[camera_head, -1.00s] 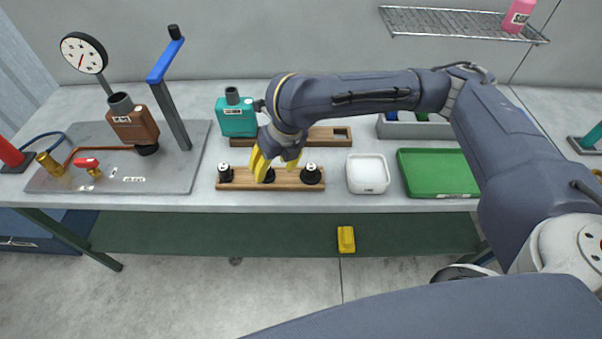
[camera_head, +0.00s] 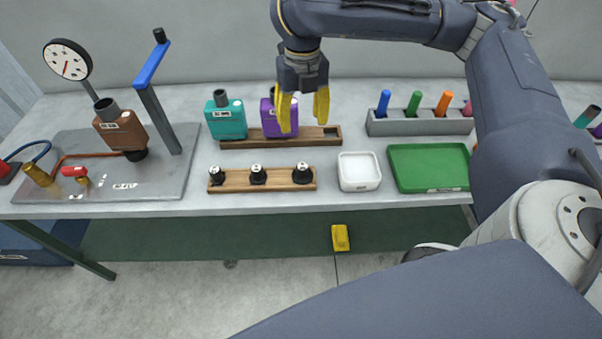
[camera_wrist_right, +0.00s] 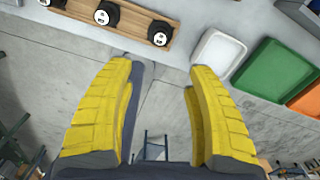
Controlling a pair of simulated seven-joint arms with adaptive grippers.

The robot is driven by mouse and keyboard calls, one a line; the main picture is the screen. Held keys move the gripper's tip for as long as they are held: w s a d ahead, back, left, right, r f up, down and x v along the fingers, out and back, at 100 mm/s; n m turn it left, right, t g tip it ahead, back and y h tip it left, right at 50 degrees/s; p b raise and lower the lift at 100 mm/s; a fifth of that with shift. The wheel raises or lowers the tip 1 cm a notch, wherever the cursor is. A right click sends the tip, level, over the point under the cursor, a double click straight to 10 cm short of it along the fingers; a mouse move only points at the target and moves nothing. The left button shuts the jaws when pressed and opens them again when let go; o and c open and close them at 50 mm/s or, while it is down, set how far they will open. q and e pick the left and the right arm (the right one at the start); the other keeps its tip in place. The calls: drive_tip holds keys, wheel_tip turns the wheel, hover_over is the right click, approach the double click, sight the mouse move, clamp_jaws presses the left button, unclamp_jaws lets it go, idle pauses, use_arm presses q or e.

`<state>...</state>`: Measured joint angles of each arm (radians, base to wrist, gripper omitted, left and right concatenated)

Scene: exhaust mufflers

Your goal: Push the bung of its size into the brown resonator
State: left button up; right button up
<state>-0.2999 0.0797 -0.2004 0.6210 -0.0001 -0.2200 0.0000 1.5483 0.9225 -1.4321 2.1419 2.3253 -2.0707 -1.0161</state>
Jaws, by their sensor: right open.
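The brown resonator (camera_head: 120,130) stands on the grey test plate at the left, with a dark pipe stub on top and a black fitting at its lower right. Three black bungs sit in a row on a wooden rack: left (camera_head: 217,176), middle (camera_head: 258,174) and right (camera_head: 302,173). They also show in the right wrist view, the right one (camera_wrist_right: 160,33) nearest the fingers. My right gripper (camera_head: 303,108) is open and empty, raised in front of the purple resonator (camera_head: 273,118). My left gripper is not in view.
A teal resonator (camera_head: 226,120) stands left of the purple one on a wooden holder (camera_head: 240,145). A blue-handled lever (camera_head: 151,65) rises beside the brown resonator. A white tray (camera_head: 359,185), green tray (camera_head: 428,185) and grey rack of coloured pegs (camera_head: 418,127) lie to the right.

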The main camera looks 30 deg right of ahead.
approach(303, 166)
wheel_tip(303, 166, down, 6)
drive_tip(key=shift+w+r, duration=0.15)
drive_tip(key=shift+r, duration=0.1)
idle(0.5)
drive_tip(key=shift+f, duration=0.1)
drive_tip(key=shift+f, duration=2.5)
drive_tip(key=shift+o, duration=0.3)
clamp_jaws()
